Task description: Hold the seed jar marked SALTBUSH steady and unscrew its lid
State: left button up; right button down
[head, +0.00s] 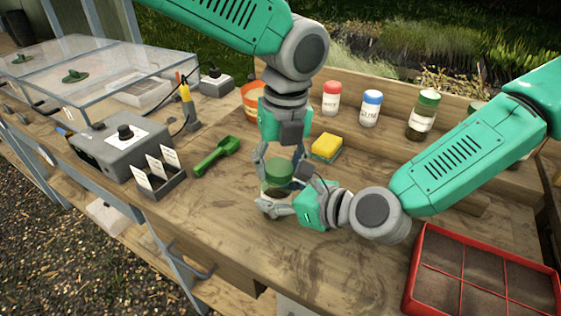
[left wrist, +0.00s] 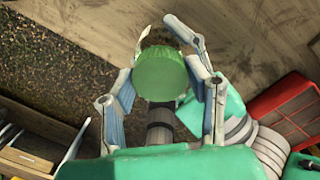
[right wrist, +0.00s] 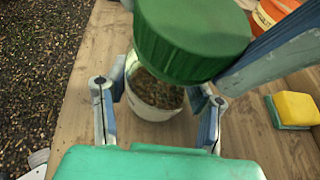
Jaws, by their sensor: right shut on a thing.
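A glass jar (right wrist: 158,100) with a green lid (head: 277,172) stands upright at the middle of the bench. Brown contents and a pale label show in the right wrist view; I cannot read the label. My right gripper (head: 275,207) is shut on the jar's body from the side, low down. My left gripper (head: 279,165) points down over the jar, its fingers on either side of the lid. In the left wrist view the lid (left wrist: 160,74) lies between open fingers with narrow gaps. The lid sits over the jar's mouth; I cannot tell how tightly.
Jars with red (head: 331,98), blue (head: 370,108) and green (head: 423,115) lids stand behind. A yellow sponge (head: 326,146), green scoop (head: 216,155) and orange-rimmed pot (head: 250,97) are nearby. A red seed tray (head: 412,270) is front right. Bare bench lies in front.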

pick_arm(q)
jog(key=c, duration=0.5)
jog(key=n, duration=0.6)
jog(key=shift+d+n, duration=0.15)
jog(key=shift+n, duration=0.25)
jog(key=o, duration=1.3)
